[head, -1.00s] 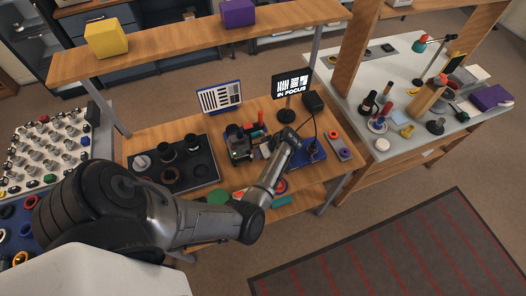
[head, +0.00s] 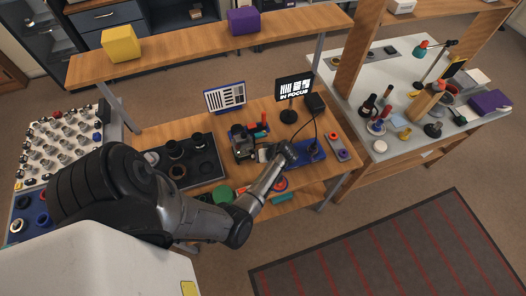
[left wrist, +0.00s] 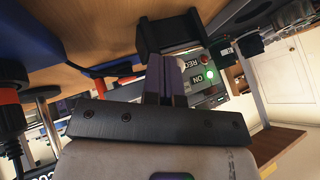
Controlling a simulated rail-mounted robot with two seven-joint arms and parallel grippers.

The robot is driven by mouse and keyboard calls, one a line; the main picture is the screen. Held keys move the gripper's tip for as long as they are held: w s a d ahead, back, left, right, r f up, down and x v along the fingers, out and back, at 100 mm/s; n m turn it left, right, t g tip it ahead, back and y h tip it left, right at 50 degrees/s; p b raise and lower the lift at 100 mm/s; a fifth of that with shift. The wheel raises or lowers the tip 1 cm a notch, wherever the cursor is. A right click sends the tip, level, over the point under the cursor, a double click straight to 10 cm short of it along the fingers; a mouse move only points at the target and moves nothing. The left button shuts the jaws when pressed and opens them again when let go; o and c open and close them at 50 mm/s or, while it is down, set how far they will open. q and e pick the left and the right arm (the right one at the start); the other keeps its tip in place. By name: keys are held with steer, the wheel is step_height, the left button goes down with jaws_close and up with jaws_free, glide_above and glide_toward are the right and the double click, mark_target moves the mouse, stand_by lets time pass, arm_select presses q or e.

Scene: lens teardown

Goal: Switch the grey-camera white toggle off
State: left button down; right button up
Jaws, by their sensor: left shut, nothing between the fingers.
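My left gripper (head: 284,153) is over the workbench, beside a blue base (head: 309,150) with a black cable. In the left wrist view its dark fingers (left wrist: 171,76) are together with nothing between them. Just right of them there is a grey panel (left wrist: 221,81) with "ON" and "REC" labels, a lit green lamp (left wrist: 210,75) and a red one (left wrist: 204,59). I cannot make out the white toggle; the fingers hide part of the panel. A grey device (head: 241,142), which may be the grey camera, stands left of the gripper in the head view. My right gripper is not in view.
An "IN FOCUS" screen (head: 294,87) and a chart board (head: 224,97) stand behind the gripper. A black tray (head: 205,166) with lens parts lies to the left. A shelf (head: 190,49) spans above the bench. Coloured pieces lie near the front edge.

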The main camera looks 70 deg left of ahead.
arm_select(q)
steer(key=shift+s+d+r+m+t+y+p, duration=0.15)
steer(key=shift+s+m+t+p, duration=0.1)
steer(key=shift+m+p, duration=0.15)
steer(key=shift+s+d+r+m+t+y+p, duration=0.1)
steer(key=shift+s+m+t+y+p, duration=0.15)
steer(key=shift+m, duration=0.25)
steer(key=shift+f+m, duration=0.15)
steer(key=shift+m, duration=0.15)
steer(key=shift+f, duration=0.15)
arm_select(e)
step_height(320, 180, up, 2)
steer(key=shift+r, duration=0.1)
arm_select(q)
steer(key=shift+w+a, duration=0.1)
steer(key=shift+a, duration=0.1)
steer(key=shift+w+a+b, duration=0.3)
steer(key=shift+w+a, duration=0.1)
steer(key=shift+a, duration=0.15)
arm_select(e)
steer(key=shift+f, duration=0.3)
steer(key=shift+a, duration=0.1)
